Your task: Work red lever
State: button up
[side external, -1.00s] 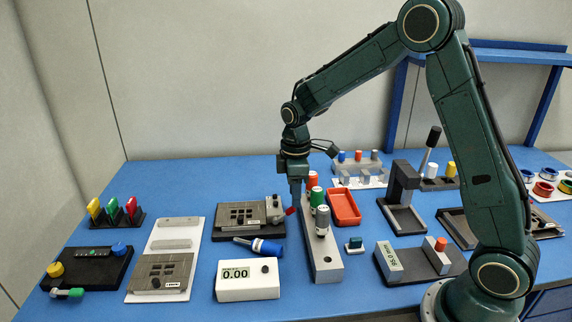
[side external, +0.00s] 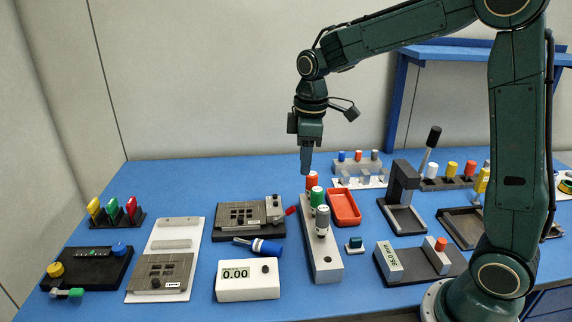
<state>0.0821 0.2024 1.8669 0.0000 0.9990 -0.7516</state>
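A small red-tipped lever (side external: 290,211) sticks out at the right side of a dark clamp fixture (side external: 222,236) that carries a grey slotted plate. A second red lever-like handle (side external: 131,206) stands upright in a black rack with a yellow and a green one at the far left. My gripper (side external: 306,172) points down just above or behind a red-topped cylinder (side external: 312,181), up and to the right of the red-tipped lever and clear of it. Its fingers appear close together and seen edge-on, so whether they are open or shut is unclear. No held object is visible.
A grey block (side external: 326,264) with red, green and grey cylinders stands right of the fixture. A blue-and-black tool (side external: 262,246) lies in front of the fixture, behind a white display box (side external: 248,284). A red tray (side external: 344,208) and a black press (side external: 405,195) stand to the right.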

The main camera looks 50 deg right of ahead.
jog(key=s+a+r+m+t, duration=0.1)
jog(key=s+r+m, duration=0.1)
jog(key=s, duration=0.6)
jog(key=s+a+r+m+t, duration=0.1)
jog(key=s+r+m+t, duration=0.1)
jog(key=s, duration=0.6)
jog(key=shift+s+a+r+m, duration=0.35)
jog(key=shift+r+m, duration=0.35)
jog(key=shift+r, duration=0.7)
jog(key=shift+w, duration=0.1)
jog(key=w+d+f+n+g, duration=0.1)
jog(key=w+f+n+g, duration=0.1)
jog(key=w, duration=0.8)
jog(key=w+d+f+n+g, duration=0.1)
jog(key=w+f+n, duration=0.3)
jog(key=w, duration=0.6)
jog(key=shift+w+d+f+n+g, duration=0.35)
jog(key=shift+d+f+n+g, duration=0.1)
jog(key=shift+f, duration=0.5)
